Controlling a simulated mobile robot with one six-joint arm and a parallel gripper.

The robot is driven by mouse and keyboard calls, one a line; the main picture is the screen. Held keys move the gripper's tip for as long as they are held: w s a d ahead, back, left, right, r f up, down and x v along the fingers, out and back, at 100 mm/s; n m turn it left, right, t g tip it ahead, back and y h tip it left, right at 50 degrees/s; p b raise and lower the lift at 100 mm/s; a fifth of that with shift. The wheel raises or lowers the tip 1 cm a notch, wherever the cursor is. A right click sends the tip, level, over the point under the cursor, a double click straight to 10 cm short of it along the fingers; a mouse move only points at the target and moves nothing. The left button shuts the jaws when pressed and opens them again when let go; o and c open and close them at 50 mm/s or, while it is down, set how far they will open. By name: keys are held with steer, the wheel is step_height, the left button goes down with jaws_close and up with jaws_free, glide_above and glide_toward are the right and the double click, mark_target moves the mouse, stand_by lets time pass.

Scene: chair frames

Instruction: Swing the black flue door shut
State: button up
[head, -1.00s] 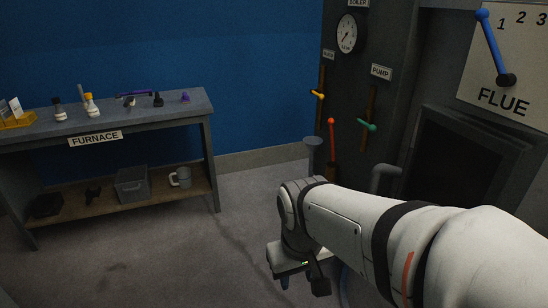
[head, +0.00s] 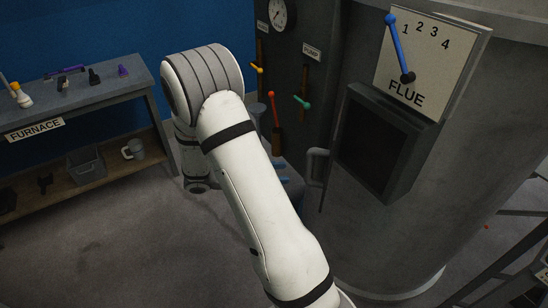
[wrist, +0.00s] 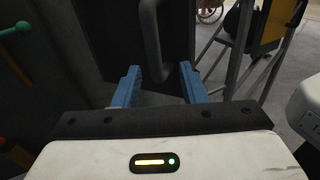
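The black flue door (head: 325,190) is seen almost edge-on in the head view and stands swung out beside the square dark opening (head: 375,145) of the flue. Its grey bar handle (head: 315,168) sticks out to the left. In the wrist view the door is a dark panel (wrist: 110,35), and the handle (wrist: 153,45) runs down between my blue fingertips. My gripper (wrist: 158,82) is open with nothing clamped. I cannot tell whether a finger touches the handle. In the head view my arm hides most of the gripper; only bits of blue show (head: 283,180).
The FLUE panel (head: 430,60) with a blue lever is above the opening. Yellow, red and green levers (head: 275,108) stand on the dark wall behind. A furnace bench (head: 100,97) stands left. A metal ladder-like frame (wrist: 222,45) is right of the door in the wrist view.

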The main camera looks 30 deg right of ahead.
steer(key=shift+w+n+h, duration=0.4)
steer(key=shift+d, duration=0.1)
